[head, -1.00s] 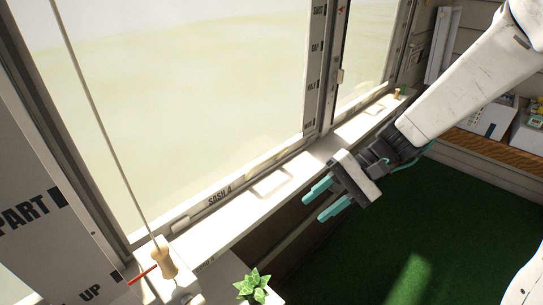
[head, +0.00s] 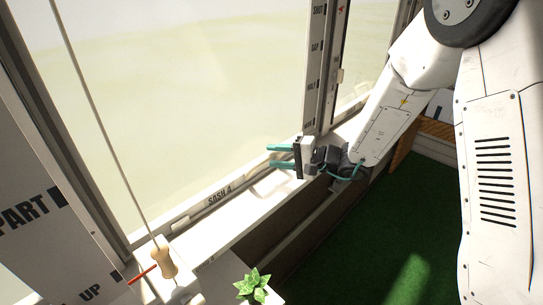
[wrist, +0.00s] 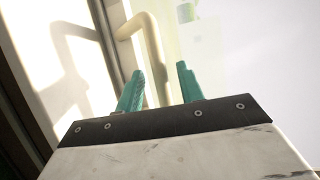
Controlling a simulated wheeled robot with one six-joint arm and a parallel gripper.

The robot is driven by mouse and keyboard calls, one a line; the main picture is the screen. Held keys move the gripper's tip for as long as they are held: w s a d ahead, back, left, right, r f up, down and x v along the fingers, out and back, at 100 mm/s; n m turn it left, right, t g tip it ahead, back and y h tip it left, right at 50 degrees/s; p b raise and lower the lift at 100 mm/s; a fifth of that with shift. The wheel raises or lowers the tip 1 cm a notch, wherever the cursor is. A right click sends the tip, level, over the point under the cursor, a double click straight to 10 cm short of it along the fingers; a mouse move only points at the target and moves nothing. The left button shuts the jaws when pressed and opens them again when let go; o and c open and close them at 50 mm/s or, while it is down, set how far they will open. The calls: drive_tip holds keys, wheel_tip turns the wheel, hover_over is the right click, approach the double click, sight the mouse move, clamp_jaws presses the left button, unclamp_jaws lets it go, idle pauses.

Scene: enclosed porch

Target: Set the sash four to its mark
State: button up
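Sash four is the large window pane whose bottom rail (head: 219,196) reads "SASH 4" in the head view; the rail sits low, by the sill. My gripper (head: 271,156) is in front of the pane above the sill, fingers pointing left. In the wrist view its teal fingers (wrist: 160,68) are apart. A cream bar handle (wrist: 150,40) shows beyond and between them; I cannot tell whether they touch it. The jamb (head: 315,60) right of the pane carries black word marks, including "GAP". A thin cord (head: 98,115) crosses the pane to a wooden peg (head: 165,262).
A red pin (head: 142,274) lies beside the peg. A board (head: 35,215) reading "PART" and "UP" is at left. Green floor (head: 335,245) is open below the sill. My arm fills the right.

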drive_tip(key=shift+x, duration=1)
clamp_jaws()
wheel_tip(320, 180, up, 10)
drive_tip(key=shift+r, duration=0.1)
unclamp_jaws()
drive_tip(key=v, duration=0.7)
drive_tip(key=shift+s+d, duration=0.2)
drive_tip(key=shift+d, duration=0.15)
